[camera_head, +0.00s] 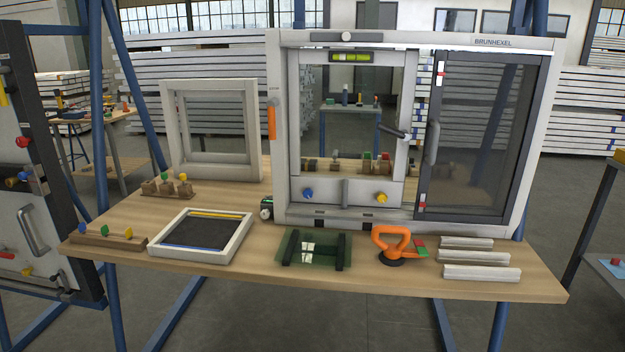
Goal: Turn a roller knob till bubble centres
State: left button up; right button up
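A large white window frame (274,150) stands on the wooden table (420,280). A green bubble level (351,57) is set in the top of its left sash; its bubble is too small to read. Below the glass, the sash's lower panel carries a round blue knob (308,193) at left and a round yellow knob (382,198) at right. A white round knob (346,36) sits on the top rail. I cannot tell which of these is the roller knob. Neither of my grippers is in view.
On the table are a small white frame (170,130), a tray with a dark mat (240,235), a glass piece with black bars (290,262), an orange suction handle (391,240), white profiles (480,273) and wooden knob blocks (110,243). A dark door (485,140) fills the right side.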

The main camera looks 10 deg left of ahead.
aim_at(307, 193)
jog(key=u, duration=2.15)
jog(key=i, duration=0.85)
jog(key=z, duration=3.2)
